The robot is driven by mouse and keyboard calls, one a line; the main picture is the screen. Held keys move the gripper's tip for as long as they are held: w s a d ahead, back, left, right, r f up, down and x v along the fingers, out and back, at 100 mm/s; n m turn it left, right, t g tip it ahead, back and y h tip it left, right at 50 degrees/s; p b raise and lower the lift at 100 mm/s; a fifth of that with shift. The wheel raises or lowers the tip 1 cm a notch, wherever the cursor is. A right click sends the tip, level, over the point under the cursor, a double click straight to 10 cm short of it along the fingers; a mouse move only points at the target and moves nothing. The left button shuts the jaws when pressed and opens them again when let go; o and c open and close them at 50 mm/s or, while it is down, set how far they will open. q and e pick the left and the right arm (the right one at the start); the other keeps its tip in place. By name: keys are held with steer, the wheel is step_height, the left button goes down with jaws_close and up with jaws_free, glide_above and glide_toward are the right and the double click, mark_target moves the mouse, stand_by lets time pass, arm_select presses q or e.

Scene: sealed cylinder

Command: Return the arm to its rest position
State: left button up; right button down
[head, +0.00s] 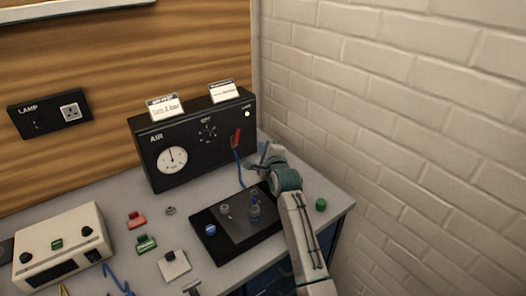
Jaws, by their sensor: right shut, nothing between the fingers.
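My right arm comes in from the bottom right over the bench. Its gripper (262,163) is shut and empty, just in front of the right part of the black AIR box (190,132). A red lever (237,138) and a blue hose (241,172) are close to the left of it. A clear cylinder (254,206) stands on a black tray (232,254), left of my forearm. My left gripper is not in view.
A green knob-like piece (321,204) lies right of my arm near the bench edge. A beige box (62,247) and several small parts, including a red one (136,220), occupy the left. A brick wall (420,120) bounds the right.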

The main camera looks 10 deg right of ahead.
steer(key=shift+s+a+r, duration=0.1)
steer(key=shift+s+a, duration=0.05)
